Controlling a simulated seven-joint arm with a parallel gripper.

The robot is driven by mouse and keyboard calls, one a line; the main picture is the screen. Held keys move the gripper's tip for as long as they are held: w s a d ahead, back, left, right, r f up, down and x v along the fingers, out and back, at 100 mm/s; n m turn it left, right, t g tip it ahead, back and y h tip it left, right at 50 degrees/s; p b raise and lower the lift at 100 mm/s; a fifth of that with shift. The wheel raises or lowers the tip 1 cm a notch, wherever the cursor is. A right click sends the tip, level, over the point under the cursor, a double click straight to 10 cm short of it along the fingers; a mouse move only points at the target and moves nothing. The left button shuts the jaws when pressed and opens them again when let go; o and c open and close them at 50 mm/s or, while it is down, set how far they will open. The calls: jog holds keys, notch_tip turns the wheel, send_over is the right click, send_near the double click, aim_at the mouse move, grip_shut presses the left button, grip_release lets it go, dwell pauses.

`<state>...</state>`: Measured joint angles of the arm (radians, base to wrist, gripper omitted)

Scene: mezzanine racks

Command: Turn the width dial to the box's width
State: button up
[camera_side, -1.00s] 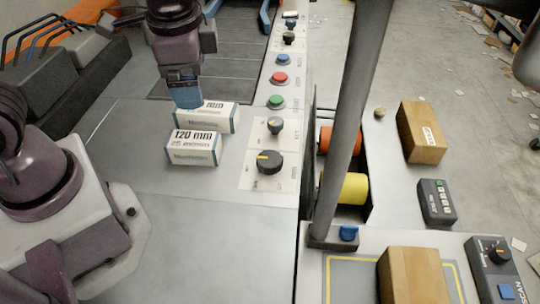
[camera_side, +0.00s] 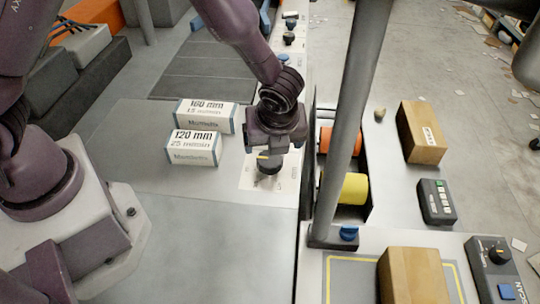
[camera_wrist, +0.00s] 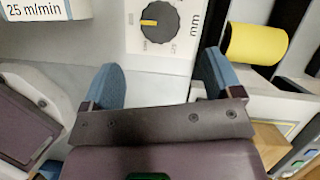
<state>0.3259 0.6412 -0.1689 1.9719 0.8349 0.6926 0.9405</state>
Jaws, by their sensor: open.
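The width dial (camera_wrist: 160,20) is a black round knob with a yellow pointer mark, on a white plate lettered "mm". In the wrist view its mark points left. In the side view the dial (camera_side: 269,165) is partly hidden under my gripper (camera_side: 275,145). In the wrist view my gripper (camera_wrist: 160,60) has its two blue fingers spread and empty, with the dial just beyond the tips. I see no contact. Two white boxes stand left of the dial: one (camera_side: 194,150) reads "120 mm, 25 m/min", the one behind (camera_side: 207,116) seems to read "160 mm, 15 m/min".
Brown boxes stand right of the post, one farther back (camera_side: 421,132) and one in front (camera_side: 410,276). A grey post (camera_side: 352,120), a yellow roller (camera_side: 346,188) and an orange roller (camera_side: 327,140) are close right of the dial. The grey tabletop in front is clear.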

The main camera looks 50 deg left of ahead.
aim_at(270, 159)
jog(key=x, duration=0.9)
jog(key=shift+f, duration=0.3)
jog(key=shift+c, duration=0.5)
jog(key=c, duration=0.8)
jog(key=shift+n, duration=0.3)
jog(key=n+g, duration=0.2)
jog(key=n, duration=0.3)
jog(key=shift+w+n, duration=0.1)
jog(key=shift+n, duration=0.2)
jog(key=n+g, duration=0.1)
jog(key=n, duration=0.1)
jog(key=n+g, duration=0.1)
jog(key=n, duration=0.2)
jog(key=shift+w+g, duration=0.1)
jog(key=shift+g, duration=0.2)
jog(key=shift+n, duration=0.4)
